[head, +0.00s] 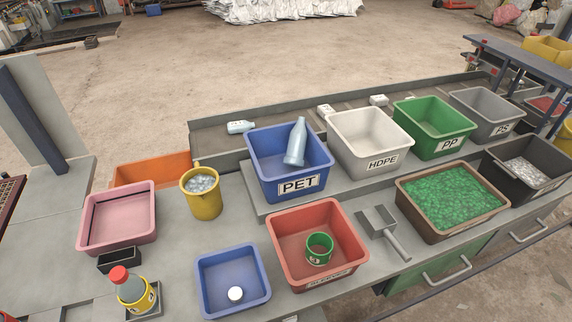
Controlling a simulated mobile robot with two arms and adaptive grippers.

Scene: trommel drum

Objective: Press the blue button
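I cannot make out a blue button in the head view. The PET bin holds a pale blue bottle (296,146), which leans. Neither of my grippers is in view, so their state does not show.
The grey workbench (228,232) is crowded. A red bin (283,272), yellow bucket (204,206), pink bin (118,239), scoop (379,219) and brown tray of green flakes (453,200) stand on it. A red-capped bottle (133,290) is at front left.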

